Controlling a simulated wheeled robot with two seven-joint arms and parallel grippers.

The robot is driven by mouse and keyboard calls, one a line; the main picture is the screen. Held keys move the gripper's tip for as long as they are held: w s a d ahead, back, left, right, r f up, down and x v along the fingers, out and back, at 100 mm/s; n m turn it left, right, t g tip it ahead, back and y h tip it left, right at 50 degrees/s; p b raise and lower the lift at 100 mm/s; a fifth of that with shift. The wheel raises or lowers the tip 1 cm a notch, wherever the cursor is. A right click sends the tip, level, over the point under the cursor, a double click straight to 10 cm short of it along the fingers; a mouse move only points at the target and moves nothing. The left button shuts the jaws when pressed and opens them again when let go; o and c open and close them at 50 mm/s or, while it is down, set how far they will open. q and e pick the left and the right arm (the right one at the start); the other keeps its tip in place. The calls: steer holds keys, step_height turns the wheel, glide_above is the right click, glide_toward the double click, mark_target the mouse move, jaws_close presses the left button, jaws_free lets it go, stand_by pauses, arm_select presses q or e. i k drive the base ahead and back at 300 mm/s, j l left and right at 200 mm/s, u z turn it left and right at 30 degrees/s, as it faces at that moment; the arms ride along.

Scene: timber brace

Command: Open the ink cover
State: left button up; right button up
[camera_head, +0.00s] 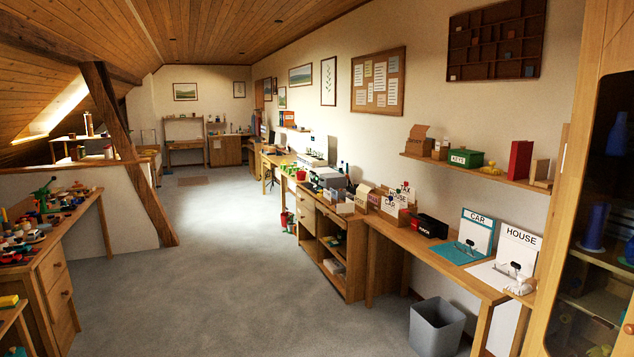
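I cannot pick out an ink cover for certain from this far away. On the long wooden bench (413,240) along the right wall stand a small black box (430,226) with white lettering, a teal board with a CAR sign (477,234) and a white board with a HOUSE sign (517,252). Small dark items sit in front of both signs, too small to make out. A dark machine (327,179) stands farther back on the same side. Neither of my grippers is in view.
A grey bin (436,327) stands on the floor before the bench. A glass-fronted cabinet (562,180) is close on the right. A cluttered workbench (52,247) stands at left beside a slanted timber post (128,150). The grey carpet (215,275) between is clear.

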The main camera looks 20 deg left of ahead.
mark_target(335, 181)
steer(key=i+j+u, duration=0.55)
steer(key=i+u, duration=0.15)
steer(key=i, duration=0.3)
steer(key=i+j+u, duration=0.1)
steer(key=i+u, duration=0.25)
steer(key=i, duration=0.15)
steer(key=i+u, duration=0.1)
steer(key=i, duration=3.2)
steer(key=i+j+z, duration=0.15)
steer(key=i+z, duration=0.25)
steer(key=i, duration=0.35)
steer(key=i+j+z, duration=0.45)
steer(key=i, duration=0.25)
steer(key=i+j+z, duration=0.4)
steer(key=i+j, duration=0.15)
steer(key=i, duration=0.1)
